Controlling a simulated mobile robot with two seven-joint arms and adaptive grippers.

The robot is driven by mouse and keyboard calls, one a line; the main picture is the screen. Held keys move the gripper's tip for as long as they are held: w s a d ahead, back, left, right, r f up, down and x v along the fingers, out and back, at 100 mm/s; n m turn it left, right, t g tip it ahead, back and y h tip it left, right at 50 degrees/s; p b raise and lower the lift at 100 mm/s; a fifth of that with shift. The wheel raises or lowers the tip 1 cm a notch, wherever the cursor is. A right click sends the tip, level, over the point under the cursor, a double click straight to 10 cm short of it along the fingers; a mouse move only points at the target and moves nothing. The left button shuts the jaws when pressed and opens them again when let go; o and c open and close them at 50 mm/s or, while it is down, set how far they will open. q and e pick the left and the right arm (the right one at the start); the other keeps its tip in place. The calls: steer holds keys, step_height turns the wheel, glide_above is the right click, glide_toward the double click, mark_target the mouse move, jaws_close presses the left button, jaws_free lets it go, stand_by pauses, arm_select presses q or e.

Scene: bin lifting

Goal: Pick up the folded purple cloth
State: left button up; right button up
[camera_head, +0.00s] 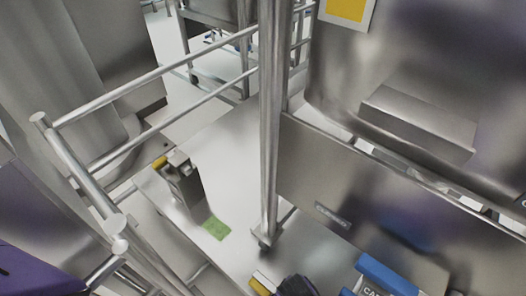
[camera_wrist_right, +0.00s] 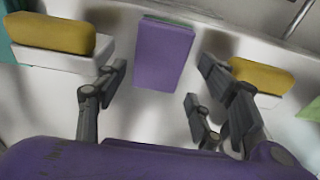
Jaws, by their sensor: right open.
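The folded purple cloth (camera_wrist_right: 163,55) shows in the right wrist view as a flat, upright-looking rectangle at the top middle, on a pale surface. My right gripper (camera_wrist_right: 160,80) is open and empty, with its dark fingers spread to the left and right below the cloth. The cloth lies ahead of the gap between the fingers, apart from them as far as I can tell. I cannot make out the cloth in the head view. My left gripper is not in view.
Yellow sponge-like blocks (camera_wrist_right: 52,33) and (camera_wrist_right: 262,76) flank the cloth. In the head view, a metal post (camera_head: 270,120) rises beside a steel cart top, with a rail (camera_head: 150,75) behind.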

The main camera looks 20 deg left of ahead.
step_height(320, 180, down, 4)
steer(key=shift+s+d+f+b, duration=0.1)
steer(key=shift+f+b, duration=0.15)
steer(key=shift+b, duration=0.55)
steer(key=shift+r, duration=0.1)
steer(key=c, duration=0.9)
steer(key=shift+o, duration=0.2)
